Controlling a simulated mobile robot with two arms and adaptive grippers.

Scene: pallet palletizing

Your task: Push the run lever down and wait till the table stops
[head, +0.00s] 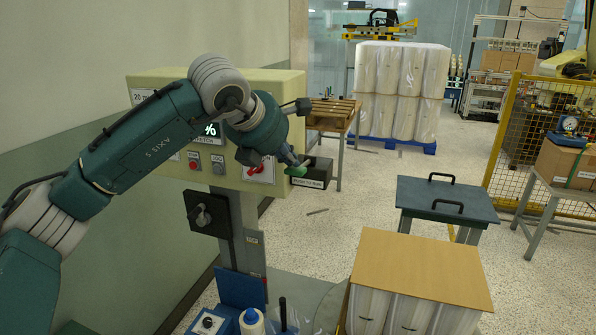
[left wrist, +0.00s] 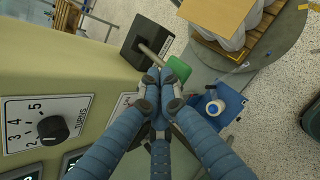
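The run lever has a green paddle grip (head: 297,171) on a black box (head: 315,173) at the right side of the cream control cabinet (head: 270,88). In the left wrist view the green grip (left wrist: 179,70) sits at the end of a grey rod, just beyond my fingertips. My left gripper (head: 291,160) is at the lever, with its fingers drawn together. In the left wrist view its fingertips (left wrist: 158,84) overlap the rod's end beside the grip; I cannot tell whether they touch. The round grey turntable (left wrist: 288,52) carries a load topped by a brown board (head: 420,268). My right gripper is out of view.
The cabinet's face has a turns dial (left wrist: 53,129), a red button (head: 194,160) and displays. A blue bracket with a white film roll (head: 251,322) stands below. A dark table with handles (head: 446,200) and a yellow mesh fence (head: 540,135) are at the right.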

